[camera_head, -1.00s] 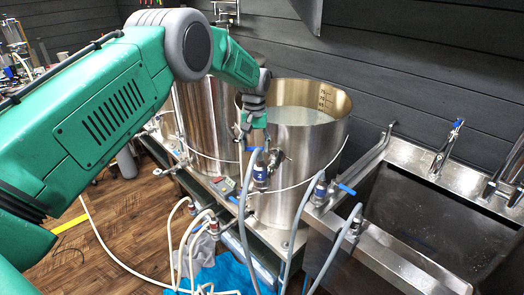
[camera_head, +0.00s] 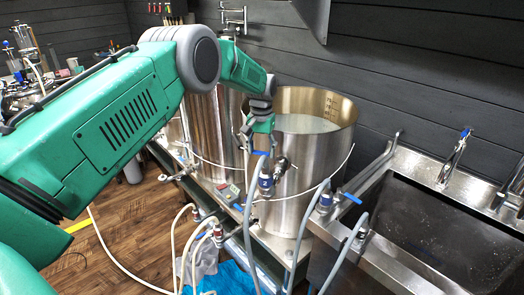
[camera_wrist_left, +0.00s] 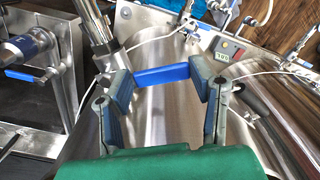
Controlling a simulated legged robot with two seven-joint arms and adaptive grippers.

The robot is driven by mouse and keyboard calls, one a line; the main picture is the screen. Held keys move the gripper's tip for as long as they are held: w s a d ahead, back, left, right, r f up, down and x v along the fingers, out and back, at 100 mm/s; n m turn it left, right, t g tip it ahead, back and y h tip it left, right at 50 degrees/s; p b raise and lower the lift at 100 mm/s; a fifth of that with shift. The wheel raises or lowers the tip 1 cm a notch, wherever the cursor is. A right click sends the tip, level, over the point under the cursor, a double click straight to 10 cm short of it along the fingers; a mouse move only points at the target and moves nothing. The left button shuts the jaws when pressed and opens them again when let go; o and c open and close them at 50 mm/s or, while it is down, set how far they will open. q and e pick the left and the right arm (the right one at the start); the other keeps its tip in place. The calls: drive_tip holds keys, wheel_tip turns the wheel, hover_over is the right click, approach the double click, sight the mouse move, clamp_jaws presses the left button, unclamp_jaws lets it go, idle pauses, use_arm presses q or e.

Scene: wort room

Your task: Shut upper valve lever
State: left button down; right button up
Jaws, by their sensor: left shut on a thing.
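The steel kettle (camera_head: 318,160) with pale liquid inside stands at the middle of the head view. My left gripper (camera_head: 258,130) is in front of its wall, over the upper valve (camera_head: 265,180). In the left wrist view, my left gripper (camera_wrist_left: 170,77) is shut on a blue valve lever (camera_wrist_left: 165,75), one finger at each end of it. In the head view the gripper covers most of this lever. My right gripper is not in view.
A second steel kettle (camera_head: 212,125) stands behind my arm. Another valve with a blue lever (camera_head: 350,197) is to the right, near the sink (camera_head: 425,220). Several hoses hang in front of the stand. A blue cloth (camera_head: 225,280) lies below.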

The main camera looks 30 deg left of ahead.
use_arm(q)
drive_tip(key=c, duration=0.7)
unclamp_jaws()
drive_tip(key=shift+w+r, duration=0.15)
drive_tip(key=shift+w, duration=0.15)
drive_tip(key=shift+a+f, duration=0.15)
drive_tip(key=shift+f, duration=0.05)
drive_tip(key=shift+r, duration=0.2)
drive_tip(key=r, duration=1.1)
drive_tip(key=shift+w+r, duration=0.15)
drive_tip(key=shift+w, duration=0.05)
